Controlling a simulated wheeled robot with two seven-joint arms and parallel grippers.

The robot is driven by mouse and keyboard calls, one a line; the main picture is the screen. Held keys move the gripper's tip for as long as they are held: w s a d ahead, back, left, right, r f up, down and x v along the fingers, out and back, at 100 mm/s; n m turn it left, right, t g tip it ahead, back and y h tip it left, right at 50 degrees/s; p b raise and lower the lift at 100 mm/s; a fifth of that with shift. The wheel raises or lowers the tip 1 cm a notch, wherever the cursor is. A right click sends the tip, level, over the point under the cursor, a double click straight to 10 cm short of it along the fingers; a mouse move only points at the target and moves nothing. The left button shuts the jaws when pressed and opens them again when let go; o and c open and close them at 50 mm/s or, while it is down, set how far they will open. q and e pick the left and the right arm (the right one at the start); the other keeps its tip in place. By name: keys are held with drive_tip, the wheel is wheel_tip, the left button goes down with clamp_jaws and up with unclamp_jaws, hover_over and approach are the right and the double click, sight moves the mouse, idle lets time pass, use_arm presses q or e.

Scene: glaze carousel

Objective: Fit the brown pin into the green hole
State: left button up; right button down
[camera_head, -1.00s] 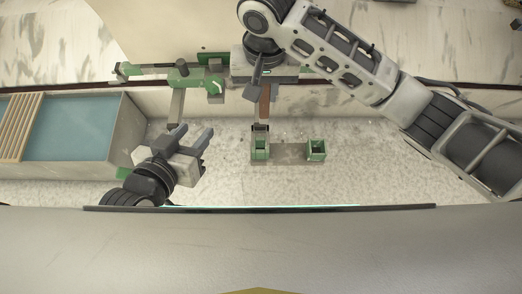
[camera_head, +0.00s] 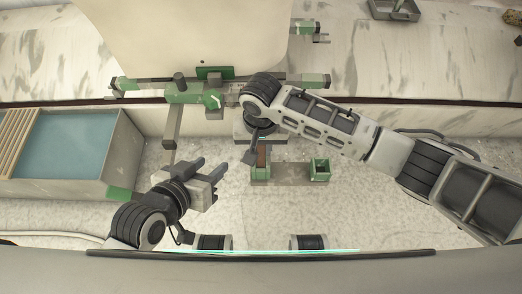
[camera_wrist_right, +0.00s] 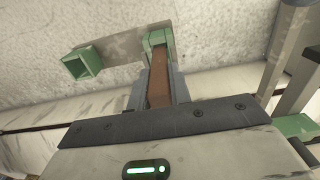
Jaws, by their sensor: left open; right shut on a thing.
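The brown pin (camera_head: 263,155) is held in my right gripper (camera_head: 257,158); in the right wrist view the pin (camera_wrist_right: 159,85) lies between the two grey fingers (camera_wrist_right: 159,91). Its far end meets a green square socket (camera_wrist_right: 157,40), the left one in the head view (camera_head: 258,174). I cannot tell whether the end is inside the hole or only over it. A second green socket (camera_head: 319,168) with an open dark hole stands at the right end of the same grey plate (camera_head: 289,172). My left gripper (camera_head: 211,167) is open and empty, left of the plate.
A basin of blue water (camera_head: 70,136) with wooden slats stands at the left. A green and grey rail mechanism (camera_head: 190,94) spans behind the plate, with a post coming down near my left gripper. A grey tray (camera_head: 394,10) lies at the back right. Speckled floor right of the plate is clear.

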drive_tip(key=shift+f, duration=1.05)
use_arm(q)
drive_tip(key=shift+w+d+f, duration=0.1)
drive_tip(key=shift+w+f, duration=0.05)
drive_tip(key=shift+f, duration=0.25)
drive_tip(key=shift+w+d+f, duration=0.1)
drive_tip(key=shift+f, duration=0.3)
use_arm(e)
drive_tip(key=shift+f, duration=0.1)
drive_tip(key=c, duration=1.3)
unclamp_jaws()
use_arm(q)
drive_tip(key=shift+r, duration=0.15)
wheel_tip(320, 180, up, 7)
drive_tip(key=a+t+p, duration=0.1)
drive_tip(key=p, duration=0.2)
drive_tip(key=shift+s+a+p, duration=0.3)
drive_tip(key=shift+a+p, duration=0.05)
drive_tip(key=shift+p, duration=0.05)
use_arm(e)
wheel_tip(320, 180, up, 12)
drive_tip(key=shift+r, duration=0.2)
